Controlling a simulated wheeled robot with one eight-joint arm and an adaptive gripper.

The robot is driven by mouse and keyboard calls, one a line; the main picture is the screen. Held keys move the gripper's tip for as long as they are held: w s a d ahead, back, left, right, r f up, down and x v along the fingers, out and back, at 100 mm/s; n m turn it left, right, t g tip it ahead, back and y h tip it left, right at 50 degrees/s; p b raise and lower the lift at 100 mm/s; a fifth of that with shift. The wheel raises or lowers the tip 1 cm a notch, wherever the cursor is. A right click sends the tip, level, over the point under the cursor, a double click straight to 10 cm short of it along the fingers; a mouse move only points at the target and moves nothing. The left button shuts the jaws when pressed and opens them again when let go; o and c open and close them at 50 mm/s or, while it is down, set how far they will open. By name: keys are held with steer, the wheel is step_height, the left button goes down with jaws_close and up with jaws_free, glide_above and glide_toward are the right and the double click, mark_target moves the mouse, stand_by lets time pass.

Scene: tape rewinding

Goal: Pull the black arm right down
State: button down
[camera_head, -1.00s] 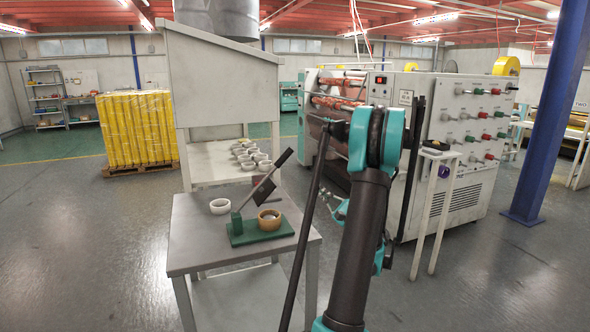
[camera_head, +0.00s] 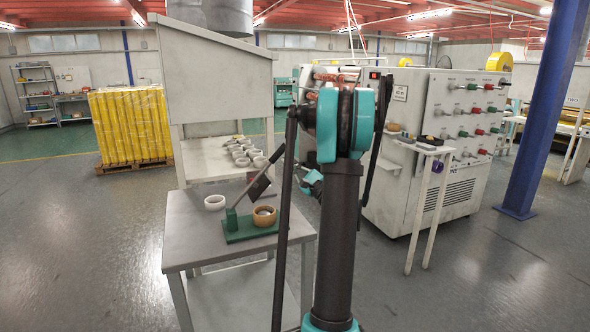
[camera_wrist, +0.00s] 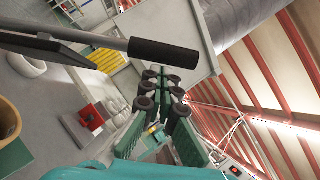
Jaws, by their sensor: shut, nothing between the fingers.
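The black arm (camera_head: 260,172) is a lever rising tilted up and right from a small green base (camera_head: 238,232) on the grey table. Its middle is partly hidden by a dark plate. In the wrist view its grey rod ends in a black grip (camera_wrist: 165,55), which crosses the upper left just above the gripper fingers. A brown ring (camera_head: 264,216) sits on the base, and its edge shows at the wrist view's left. My gripper (camera_wrist: 160,88) has green fingers with black rollers, shut and empty. I cannot tell whether it touches the grip. In the head view my arm mostly hides it.
The grey table (camera_head: 185,245) also holds a white ring (camera_head: 215,202). Several pale rings (camera_head: 243,155) lie on the bench behind. A large grey machine (camera_head: 440,150) stands right, with a narrow stand (camera_head: 425,150) before it. Floor is free at the left.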

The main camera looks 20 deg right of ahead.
steer(key=shift+a+r, duration=0.2)
stand_by(0.3)
steer(key=a+r+n+g, duration=0.4)
steer(key=a+r+n, duration=0.3)
steer(key=a, duration=0.5)
steer(key=shift+a+r+n+y, duration=0.4)
steer(key=shift+r, duration=0.7)
